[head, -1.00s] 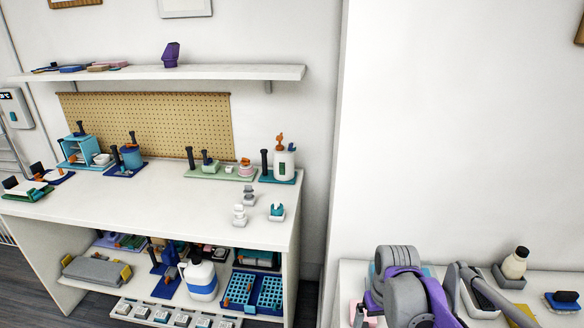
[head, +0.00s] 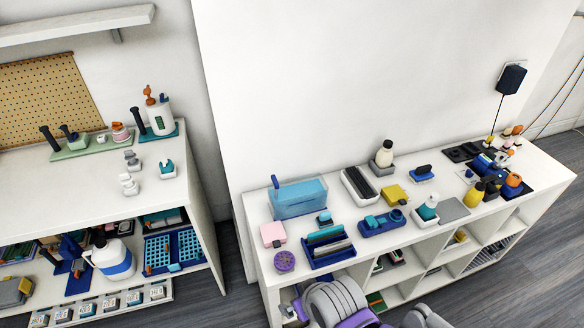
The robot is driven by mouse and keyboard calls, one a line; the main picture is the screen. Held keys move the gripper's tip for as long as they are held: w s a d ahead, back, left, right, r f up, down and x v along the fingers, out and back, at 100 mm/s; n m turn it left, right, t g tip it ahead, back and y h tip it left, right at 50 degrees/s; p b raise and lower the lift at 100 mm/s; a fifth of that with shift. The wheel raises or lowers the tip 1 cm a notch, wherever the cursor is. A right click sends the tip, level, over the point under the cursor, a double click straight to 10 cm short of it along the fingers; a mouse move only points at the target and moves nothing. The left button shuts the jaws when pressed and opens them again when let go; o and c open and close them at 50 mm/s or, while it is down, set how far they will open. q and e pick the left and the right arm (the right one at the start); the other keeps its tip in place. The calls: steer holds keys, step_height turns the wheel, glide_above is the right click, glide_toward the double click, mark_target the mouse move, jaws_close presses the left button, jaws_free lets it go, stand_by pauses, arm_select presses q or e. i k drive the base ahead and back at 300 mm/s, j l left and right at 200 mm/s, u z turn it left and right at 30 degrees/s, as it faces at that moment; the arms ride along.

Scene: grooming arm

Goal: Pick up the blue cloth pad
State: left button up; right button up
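I cannot single out the blue cloth pad with certainty. On the white cabinet on the right, a small blue pad-like piece with a dark top (head: 421,173) lies near the back, right of the yellow block. A blue tray (head: 345,260) nearer the front holds several upright slabs, some teal or blue. A small teal-and-dark piece (head: 325,218) sits just behind that tray. Grey and purple links of my own arm show at the bottom edge, in front of the cabinet. Neither gripper's fingers can be seen.
The cabinet top (head: 348,216) is crowded: a clear blue box (head: 298,198), a pink block (head: 273,234), a purple disc (head: 285,261), a yellow block (head: 395,195), a white bottle (head: 384,154). A white workbench (head: 85,190) stands left, with a floor gap between.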

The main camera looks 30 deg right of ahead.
mark_target(325, 220)
steer(key=l+z, duration=0.1)
steer(key=z, duration=1.25)
steer(key=i+j, duration=0.05)
